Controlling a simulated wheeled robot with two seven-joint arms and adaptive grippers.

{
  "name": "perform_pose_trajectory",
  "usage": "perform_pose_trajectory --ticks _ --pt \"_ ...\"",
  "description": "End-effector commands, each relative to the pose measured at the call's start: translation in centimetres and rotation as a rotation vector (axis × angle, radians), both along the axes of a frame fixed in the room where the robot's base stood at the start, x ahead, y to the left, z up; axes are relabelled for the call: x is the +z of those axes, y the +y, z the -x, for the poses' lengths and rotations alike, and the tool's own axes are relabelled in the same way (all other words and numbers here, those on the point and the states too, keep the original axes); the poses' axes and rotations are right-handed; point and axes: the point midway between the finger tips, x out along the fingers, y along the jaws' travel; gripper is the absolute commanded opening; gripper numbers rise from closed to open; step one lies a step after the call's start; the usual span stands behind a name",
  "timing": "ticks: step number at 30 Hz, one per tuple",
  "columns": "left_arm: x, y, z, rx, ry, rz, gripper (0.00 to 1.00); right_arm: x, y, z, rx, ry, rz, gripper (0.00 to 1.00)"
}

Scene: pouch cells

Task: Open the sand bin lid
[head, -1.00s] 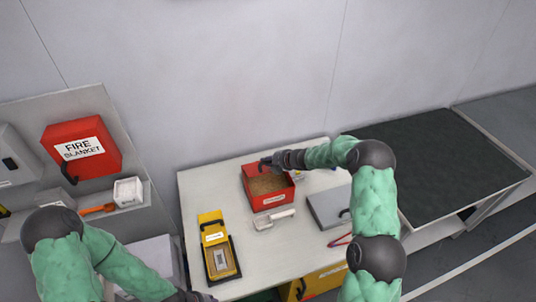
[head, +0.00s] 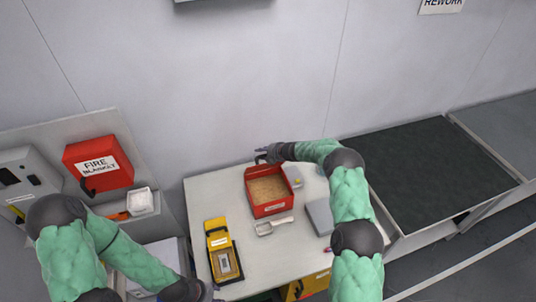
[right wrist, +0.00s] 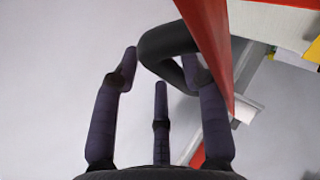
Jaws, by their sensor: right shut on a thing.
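The red sand bin (head: 270,208) stands on the pale table, and its sand (head: 268,189) shows from above, so it is open. In the right wrist view the red lid (right wrist: 208,45) is seen nearly edge-on with a black loop handle (right wrist: 160,45). My right gripper (head: 263,155) is at the bin's back edge in the head view. In the right wrist view (right wrist: 165,65) its dark fingers are shut around the handle. My left gripper (head: 205,292) is low at the table's front left edge, partly cut off, its fingers unclear.
A white scoop (head: 272,227) lies in front of the bin. A yellow case (head: 218,240) stands front left and a grey box (head: 319,216) stands right. A red fire blanket box (head: 98,163) hangs at left. A dark-topped table (head: 430,170) is at right.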

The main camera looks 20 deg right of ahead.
Motion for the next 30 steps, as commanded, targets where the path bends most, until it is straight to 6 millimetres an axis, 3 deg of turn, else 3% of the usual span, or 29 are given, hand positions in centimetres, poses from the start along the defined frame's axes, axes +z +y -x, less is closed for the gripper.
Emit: perform_pose_trajectory --ticks 1,6,30 --pt "0.4 0.0 0.0 0.0 0.0 0.0 0.4 1.1 0.2 -1.0 0.001 -0.021 0.004 0.0" --pt "1.0 0.0 0.0 0.0 0.0 0.0 0.4 0.9 0.8 -1.4 0.001 -0.02 0.005 0.0" --pt "0.9 0.0 0.0 0.0 0.0 0.0 0.4 -0.3 0.8 -1.1 -0.006 -0.004 0.003 0.0"
